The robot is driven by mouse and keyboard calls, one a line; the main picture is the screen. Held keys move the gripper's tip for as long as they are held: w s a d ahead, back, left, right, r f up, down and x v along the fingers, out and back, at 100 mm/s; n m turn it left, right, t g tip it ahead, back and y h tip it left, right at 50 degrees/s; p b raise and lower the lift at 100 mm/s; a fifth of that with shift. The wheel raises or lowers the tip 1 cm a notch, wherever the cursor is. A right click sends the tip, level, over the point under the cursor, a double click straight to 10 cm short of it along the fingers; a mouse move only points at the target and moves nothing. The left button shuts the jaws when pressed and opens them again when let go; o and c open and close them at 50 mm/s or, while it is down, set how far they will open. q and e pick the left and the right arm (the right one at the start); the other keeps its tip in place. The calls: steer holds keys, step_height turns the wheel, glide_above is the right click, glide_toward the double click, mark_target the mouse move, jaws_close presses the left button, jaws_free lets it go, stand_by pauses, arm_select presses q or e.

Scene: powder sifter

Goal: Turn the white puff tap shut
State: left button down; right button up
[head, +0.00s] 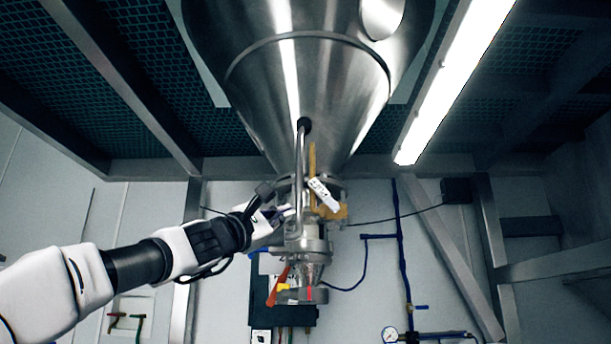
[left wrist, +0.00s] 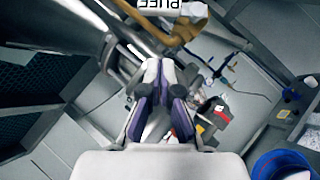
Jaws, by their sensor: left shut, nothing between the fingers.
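The white puff tap (head: 323,194) shows in the head view as a small white, labelled piece, slanted down to the right beside the yellow bracket under the steel hopper. In the left wrist view its white PUFF label (left wrist: 158,5) is upside down and cut by the top edge. My left gripper (head: 286,213) comes in from the left, beside the pipework and left of the tap. In the left wrist view its fingers (left wrist: 166,68) are together and empty, below the label in the picture. I cannot tell whether a fingertip touches the pipework. My right gripper is in neither view.
The large steel hopper (head: 300,85) hangs above. A vertical steel pipe (head: 300,170) runs close to my left gripper. A yellow bracket (head: 331,212) sits just below the tap. A red handle (head: 277,287) is on the lower outlet. A blue bin (left wrist: 282,164) shows at lower right.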

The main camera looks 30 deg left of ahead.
mark_target(324, 195)
arm_select(q)
steer(key=w+r+p, duration=0.1)
steer(key=w+d+r+p, duration=0.2)
steer(key=shift+w+d+r, duration=0.15)
steer(key=shift+d+r, duration=0.1)
steer(key=shift+r, duration=0.15)
steer(key=shift+d+r, duration=0.1)
steer(key=shift+d, duration=0.2)
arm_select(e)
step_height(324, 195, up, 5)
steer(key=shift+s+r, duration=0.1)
arm_select(q)
steer(key=shift+w+p, duration=0.1)
steer(key=shift+p, duration=0.2)
